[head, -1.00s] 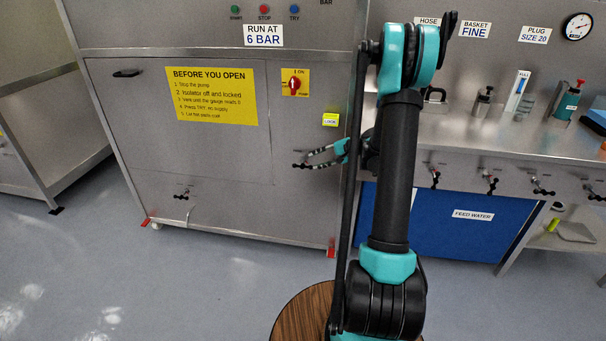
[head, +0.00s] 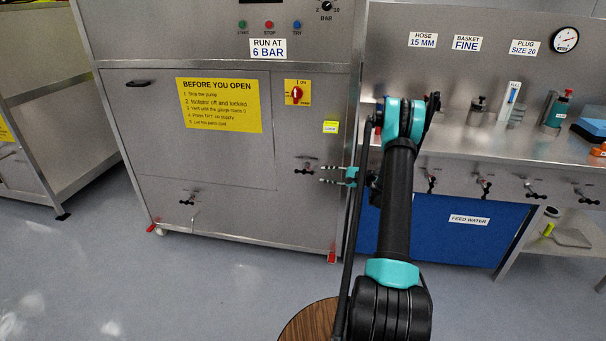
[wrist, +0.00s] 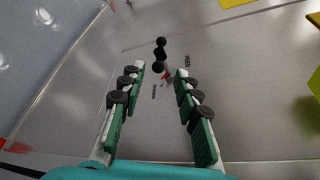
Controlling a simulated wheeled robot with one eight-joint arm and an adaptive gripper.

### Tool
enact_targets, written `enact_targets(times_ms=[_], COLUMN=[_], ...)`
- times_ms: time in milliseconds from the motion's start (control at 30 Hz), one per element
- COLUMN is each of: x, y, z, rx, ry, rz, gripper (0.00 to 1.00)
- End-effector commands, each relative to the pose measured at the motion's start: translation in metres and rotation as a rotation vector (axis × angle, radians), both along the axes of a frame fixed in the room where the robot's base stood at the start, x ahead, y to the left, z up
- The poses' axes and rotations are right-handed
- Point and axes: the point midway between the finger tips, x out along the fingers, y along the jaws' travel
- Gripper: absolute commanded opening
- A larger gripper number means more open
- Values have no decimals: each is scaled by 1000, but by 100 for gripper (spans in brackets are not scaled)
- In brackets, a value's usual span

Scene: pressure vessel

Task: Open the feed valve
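A small black valve handle (head: 304,170) sits on the steel cabinet front. My gripper (head: 320,174) is just right of this handle, fingers pointing left. In the wrist view my gripper (wrist: 159,70) is open, with the handle ahead, between and just beyond the fingertips; I see no grip on it. A "FEED WATER" label (head: 468,219) is on the blue panel under the bench.
Another handle (head: 187,200) is lower left on the cabinet. Several valve handles (head: 484,187) line the bench front. A red isolator switch (head: 297,93) and a yellow notice (head: 219,105) are above. A round wooden top (head: 309,322) is near my base. The floor left is clear.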

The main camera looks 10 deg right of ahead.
Motion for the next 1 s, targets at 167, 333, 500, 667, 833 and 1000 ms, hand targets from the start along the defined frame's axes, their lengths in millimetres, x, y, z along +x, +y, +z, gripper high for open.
enact_targets(times_ms=[167, 333, 500, 667, 833, 1000], x=[21, 41, 58, 69, 74, 74], y=[30, 56, 79, 92, 99, 99], z=[-8, -15, -21, -25, -26, -27], rx=[0, 0, -1, -1, -1, -1], ry=[0, 1, 0, 0, 0, 1], rz=[4, 3, 3, 1, 2, 1], gripper=[32, 32, 32, 32, 32, 32])
